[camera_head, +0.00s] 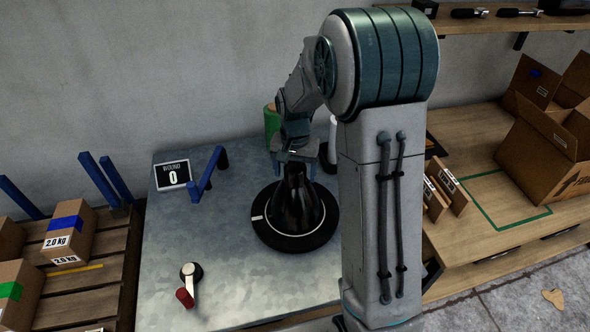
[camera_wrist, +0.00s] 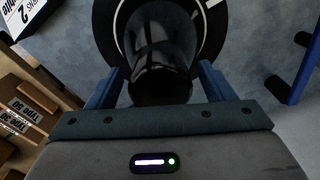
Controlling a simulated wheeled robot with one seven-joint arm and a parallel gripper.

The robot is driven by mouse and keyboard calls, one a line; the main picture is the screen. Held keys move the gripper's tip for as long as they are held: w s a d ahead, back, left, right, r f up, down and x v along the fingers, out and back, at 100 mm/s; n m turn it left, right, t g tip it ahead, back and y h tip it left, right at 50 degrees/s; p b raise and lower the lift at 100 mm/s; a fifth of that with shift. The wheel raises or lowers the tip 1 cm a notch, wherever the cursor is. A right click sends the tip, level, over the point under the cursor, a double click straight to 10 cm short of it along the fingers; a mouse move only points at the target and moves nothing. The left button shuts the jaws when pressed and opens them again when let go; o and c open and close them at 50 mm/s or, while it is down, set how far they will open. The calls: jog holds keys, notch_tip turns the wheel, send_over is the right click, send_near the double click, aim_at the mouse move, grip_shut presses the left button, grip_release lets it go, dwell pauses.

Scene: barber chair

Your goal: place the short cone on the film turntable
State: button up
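The film turntable (camera_head: 263,232) is a round black disc with a white ring line, lying on the grey metal table. A glossy black cone (camera_head: 296,212), apparently the short cone, stands upright on it, wide end down, near its middle. My gripper (camera_head: 295,172) is above the turntable, pointing down, with its blue fingers on either side of the cone's narrow top. In the wrist view the cone (camera_wrist: 160,50) lies between the two fingers, with a narrow gap showing beside it. The gripper looks open. Part of the turntable's right side is close to my arm.
A red-handled crank (camera_head: 188,285) is at the front left. A green roll (camera_head: 271,122) and a white roll (camera_head: 333,140) stand behind. The table's front middle is clear.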

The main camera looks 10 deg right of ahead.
notch_tip(320, 180, up, 11)
jog(key=shift+r, duration=0.15)
jog(key=s+r+n+t, duration=0.1)
jog(key=s+n+t, duration=0.2)
jog(key=s, duration=1.8)
jog(key=shift+s+n, duration=0.4)
jog(key=shift+n, duration=0.8)
